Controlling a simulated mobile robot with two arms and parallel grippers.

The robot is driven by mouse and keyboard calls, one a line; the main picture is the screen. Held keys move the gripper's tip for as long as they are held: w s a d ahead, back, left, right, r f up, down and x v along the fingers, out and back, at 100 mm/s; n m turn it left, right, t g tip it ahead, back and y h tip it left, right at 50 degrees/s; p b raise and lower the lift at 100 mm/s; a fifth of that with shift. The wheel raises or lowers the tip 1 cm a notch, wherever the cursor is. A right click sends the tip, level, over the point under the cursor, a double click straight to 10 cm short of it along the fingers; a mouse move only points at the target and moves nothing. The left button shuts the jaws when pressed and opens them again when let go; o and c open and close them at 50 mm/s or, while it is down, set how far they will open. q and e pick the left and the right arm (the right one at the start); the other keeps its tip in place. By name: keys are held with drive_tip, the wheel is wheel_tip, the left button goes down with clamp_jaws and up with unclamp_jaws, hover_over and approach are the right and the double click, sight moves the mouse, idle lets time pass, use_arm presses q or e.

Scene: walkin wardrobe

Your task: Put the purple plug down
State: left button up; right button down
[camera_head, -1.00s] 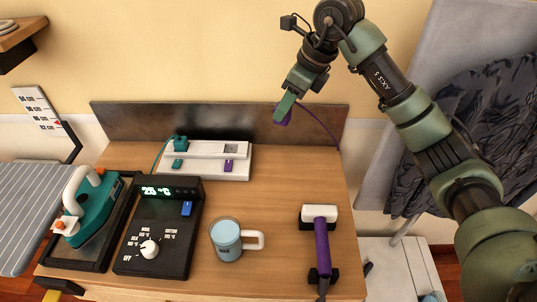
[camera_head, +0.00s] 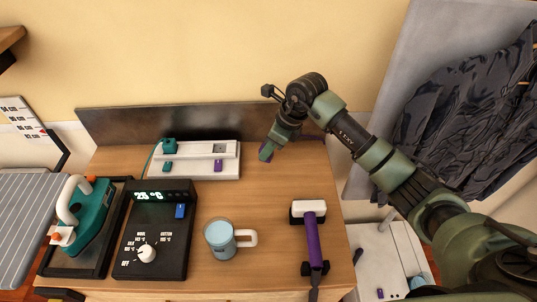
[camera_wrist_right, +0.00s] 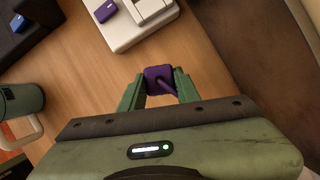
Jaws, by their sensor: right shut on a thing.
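The purple plug (camera_wrist_right: 159,79) is between the fingertips of my right gripper (camera_wrist_right: 159,88) in the right wrist view. In the head view my right gripper (camera_head: 268,150) is shut on the plug and points down over the table, just right of the white power strip (camera_head: 230,171). Little of the plug shows there. I cannot tell whether the plug touches the wooden table (camera_head: 276,195). The strip holds a teal plug at its left end and has a teal switch and a purple switch (camera_head: 218,166). My left gripper is not in view.
A mug (camera_head: 220,239) stands in front of the strip. A black control box (camera_head: 150,255) and a teal iron (camera_head: 91,210) are at left. A purple-handled tool (camera_head: 314,240) lies at right. The table between strip and tool is clear.

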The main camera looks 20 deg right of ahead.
wheel_tip(320, 180, down, 4)
drive_tip(key=shift+r+p, duration=0.15)
drive_tip(key=shift+p, duration=0.25)
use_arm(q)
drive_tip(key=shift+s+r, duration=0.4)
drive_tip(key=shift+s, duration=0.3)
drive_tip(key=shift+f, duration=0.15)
use_arm(e)
drive_tip(key=shift+f, duration=0.25)
drive_tip(key=c, duration=1)
unclamp_jaws()
drive_tip(key=shift+r, duration=0.1)
use_arm(q)
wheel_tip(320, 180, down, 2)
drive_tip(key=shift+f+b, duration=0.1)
drive_tip(key=shift+b, duration=1.1)
use_arm(e)
drive_tip(key=v, duration=1.2)
